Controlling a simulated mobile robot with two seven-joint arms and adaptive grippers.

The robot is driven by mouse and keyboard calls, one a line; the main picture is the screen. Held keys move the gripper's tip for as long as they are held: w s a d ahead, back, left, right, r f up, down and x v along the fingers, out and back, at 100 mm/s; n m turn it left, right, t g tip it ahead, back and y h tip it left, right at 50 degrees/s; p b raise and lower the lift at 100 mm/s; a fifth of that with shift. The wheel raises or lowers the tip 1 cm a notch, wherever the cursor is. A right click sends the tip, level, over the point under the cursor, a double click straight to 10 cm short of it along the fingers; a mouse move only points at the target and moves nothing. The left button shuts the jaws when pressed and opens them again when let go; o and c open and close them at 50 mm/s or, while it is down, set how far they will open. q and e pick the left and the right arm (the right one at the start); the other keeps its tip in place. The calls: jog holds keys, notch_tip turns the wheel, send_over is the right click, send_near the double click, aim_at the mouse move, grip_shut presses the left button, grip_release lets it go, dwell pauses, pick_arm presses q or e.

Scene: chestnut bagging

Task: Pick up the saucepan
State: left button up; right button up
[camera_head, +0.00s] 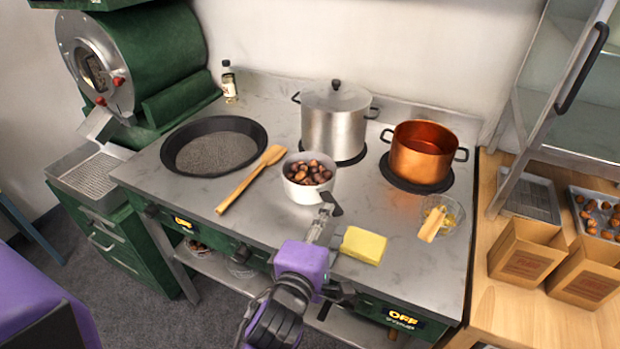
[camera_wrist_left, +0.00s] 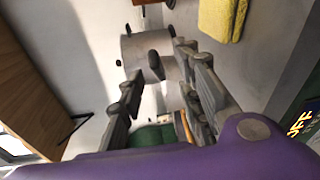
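The saucepan (camera_head: 304,193) is small and white, full of brown chestnuts, and stands upright on the steel cooktop. Its short dark handle (camera_head: 331,203) points toward the front. My left gripper (camera_head: 326,212) comes in from the front, with its fingers close to the handle. In the left wrist view the two fingers are apart, with the dark handle end (camera_wrist_left: 154,62) showing between and beyond them. I cannot tell whether a finger touches it. My right gripper is not in view.
A yellow sponge (camera_head: 363,245) lies right of my left gripper. A lidded steel pot (camera_head: 333,126) and a copper pot (camera_head: 420,158) stand behind. A wooden spatula (camera_head: 248,181) and a dark pan (camera_head: 214,146) lie left. A glass bowl (camera_head: 452,220) is at the right.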

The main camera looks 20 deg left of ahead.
pick_arm(q)
jog(key=w+p, duration=0.1)
jog(key=w, duration=0.4)
jog(key=shift+w+a, duration=0.1)
jog(key=shift+a, duration=0.05)
jog(key=shift+c, duration=0.5)
jog(key=shift+f, duration=0.1)
grip_shut()
